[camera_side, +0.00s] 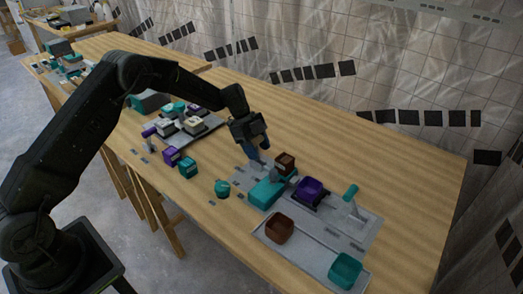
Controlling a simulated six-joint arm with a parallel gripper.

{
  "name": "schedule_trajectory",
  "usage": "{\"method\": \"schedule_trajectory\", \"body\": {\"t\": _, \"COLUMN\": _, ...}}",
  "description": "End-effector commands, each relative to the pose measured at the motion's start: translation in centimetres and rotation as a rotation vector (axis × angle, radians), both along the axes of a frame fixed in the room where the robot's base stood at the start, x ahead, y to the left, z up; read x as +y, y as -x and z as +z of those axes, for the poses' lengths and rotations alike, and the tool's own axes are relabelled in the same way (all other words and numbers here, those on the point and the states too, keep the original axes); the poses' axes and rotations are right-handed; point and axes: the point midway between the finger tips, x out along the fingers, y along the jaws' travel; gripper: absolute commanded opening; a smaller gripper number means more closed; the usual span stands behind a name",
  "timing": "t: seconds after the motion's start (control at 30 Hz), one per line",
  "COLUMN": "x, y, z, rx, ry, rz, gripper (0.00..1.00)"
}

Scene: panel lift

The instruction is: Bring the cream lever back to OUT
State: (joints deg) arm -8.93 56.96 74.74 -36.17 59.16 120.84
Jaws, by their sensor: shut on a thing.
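My gripper (258,154) is shut, with its blue fingers low over the left end of the front grey panel. A pale grey stalk (272,173) rises from the panel just below the fingertips, beside a teal block and a brown block. The fingers close around its upper end, where the cream lever's knob is hidden. No OUT mark is readable at this size.
A teal block (266,192), a brown block (285,164), and a purple cup (310,189) crowd the fingers. Brown (279,228) and teal (345,270) bins sit in front. Bare table (420,190) lies at the right.

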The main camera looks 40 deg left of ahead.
Motion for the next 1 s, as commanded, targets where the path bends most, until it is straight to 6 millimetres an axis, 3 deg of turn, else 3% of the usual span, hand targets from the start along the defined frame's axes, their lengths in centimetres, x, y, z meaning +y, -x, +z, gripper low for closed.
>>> {"method": "schedule_trajectory", "body": {"t": 0.5, "x": 2.2, "y": 0.0, "z": -0.3, "rx": 0.0, "ry": 0.373, "rz": -0.002, "gripper": 0.08}}
{"method": "schedule_trajectory", "body": {"t": 1.0, "x": 2.6, "y": 0.0, "z": -0.4, "rx": -0.002, "ry": 0.459, "rz": -0.004, "gripper": 0.08}}
